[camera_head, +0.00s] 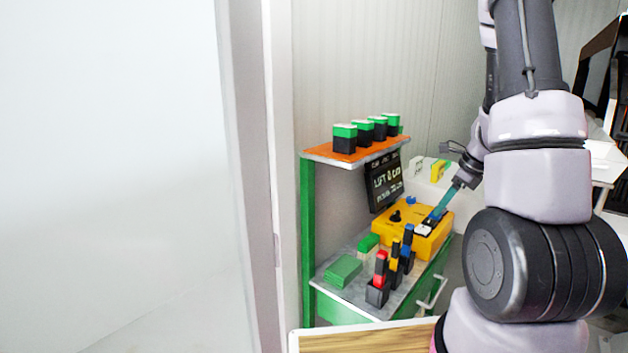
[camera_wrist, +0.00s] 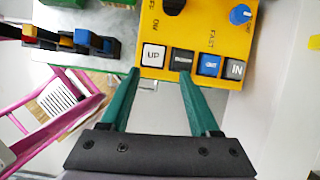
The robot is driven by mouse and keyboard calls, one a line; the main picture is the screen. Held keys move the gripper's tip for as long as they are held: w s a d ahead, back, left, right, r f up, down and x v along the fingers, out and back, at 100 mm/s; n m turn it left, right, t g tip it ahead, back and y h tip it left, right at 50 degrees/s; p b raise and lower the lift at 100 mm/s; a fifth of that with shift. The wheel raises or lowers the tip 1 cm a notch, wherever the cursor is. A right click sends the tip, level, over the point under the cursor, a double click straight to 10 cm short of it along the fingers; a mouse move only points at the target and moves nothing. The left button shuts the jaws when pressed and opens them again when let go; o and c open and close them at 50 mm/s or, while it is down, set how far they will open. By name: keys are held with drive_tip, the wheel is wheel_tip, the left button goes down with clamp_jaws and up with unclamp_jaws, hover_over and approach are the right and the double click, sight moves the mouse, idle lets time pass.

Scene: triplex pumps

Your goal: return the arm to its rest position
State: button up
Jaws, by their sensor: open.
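My gripper (camera_wrist: 160,77) is open and empty in the wrist view, its two green fingers apart. The fingertips are close to the front edge of a yellow control box (camera_wrist: 205,25). The left fingertip is near the white UP button (camera_wrist: 153,55) and the right one near a dark button (camera_wrist: 182,60); I cannot tell whether either touches. In the head view my gripper (camera_head: 437,217) reaches down to the right part of the yellow box (camera_head: 388,236). My arm comes in from the right side of that view.
A bench (camera_head: 345,292) bears the box, green blocks (camera_head: 343,271) and a row of upright coloured pieces (camera_head: 381,268). An orange shelf (camera_head: 320,153) with several green-topped blocks stands above, with a dark sign (camera_head: 384,184) beneath. A wooden surface (camera_head: 365,340) lies in front.

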drive_tip(key=s+a+r+n+t, duration=0.1)
drive_tip(key=s+a+r+n, duration=0.1)
drive_tip(key=a+r+n, duration=0.5)
drive_tip(key=s+a+r+n, duration=0.3)
drive_tip(key=a+r, duration=0.1)
drive_tip(key=r, duration=0.6)
drive_tip(key=s+a+r+n+t, duration=0.1)
drive_tip(key=s+a+r+n, duration=0.2)
drive_tip(key=s+r+n, duration=0.2)
drive_tip(key=s+a+r+n+t+h, duration=0.1)
drive_tip(key=s+a+r+n, duration=0.2)
drive_tip(key=s+r+n, duration=0.2)
drive_tip(key=s+n, duration=0.2)
drive_tip(key=shift+s+a+t, duration=0.25)
drive_tip(key=shift+s+t, duration=0.1)
drive_tip(key=shift+t, duration=0.05)
drive_tip(key=shift+r, duration=0.1)
